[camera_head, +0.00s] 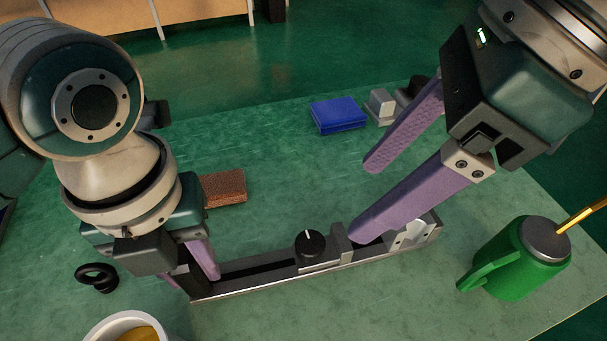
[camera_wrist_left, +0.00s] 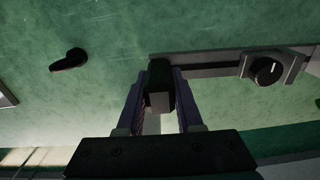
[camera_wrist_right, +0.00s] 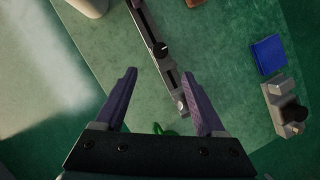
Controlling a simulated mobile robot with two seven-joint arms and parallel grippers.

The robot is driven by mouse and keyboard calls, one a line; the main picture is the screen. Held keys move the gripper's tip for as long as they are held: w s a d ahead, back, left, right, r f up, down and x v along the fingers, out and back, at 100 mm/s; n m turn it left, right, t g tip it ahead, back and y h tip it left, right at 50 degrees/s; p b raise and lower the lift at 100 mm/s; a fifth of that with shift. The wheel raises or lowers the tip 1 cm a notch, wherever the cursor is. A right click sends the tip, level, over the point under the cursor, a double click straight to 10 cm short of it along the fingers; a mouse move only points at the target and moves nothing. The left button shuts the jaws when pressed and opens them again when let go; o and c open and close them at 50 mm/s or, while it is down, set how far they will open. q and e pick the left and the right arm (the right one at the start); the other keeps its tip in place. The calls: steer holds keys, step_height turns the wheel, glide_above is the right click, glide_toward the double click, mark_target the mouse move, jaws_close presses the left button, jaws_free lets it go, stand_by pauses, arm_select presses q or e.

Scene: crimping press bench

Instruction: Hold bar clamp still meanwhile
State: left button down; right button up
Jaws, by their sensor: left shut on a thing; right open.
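The bar clamp (camera_head: 250,282) is a long grey rail with a black knob (camera_head: 310,244) on its sliding part, lying across the front of the green bench. My left gripper (camera_head: 196,268) is shut on the dark block at the clamp's left end. That grip also shows in the left wrist view (camera_wrist_left: 158,88), with the block between both fingers. My right gripper (camera_head: 362,202) is open and empty above the clamp's right part. One of its fingers overlaps the rail in the head view; I cannot tell whether it touches. The right wrist view shows nothing gripped between its fingers (camera_wrist_right: 160,75).
A green can (camera_head: 512,265) with a brass spout stands at the right. A blue box (camera_head: 338,116) and a small grey device (camera_head: 382,104) are at the back.

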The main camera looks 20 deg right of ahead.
mark_target(313, 243)
steer(key=x, duration=1.1)
steer(key=shift+a+f, duration=0.1)
steer(key=shift+f, duration=0.2)
jaws_close()
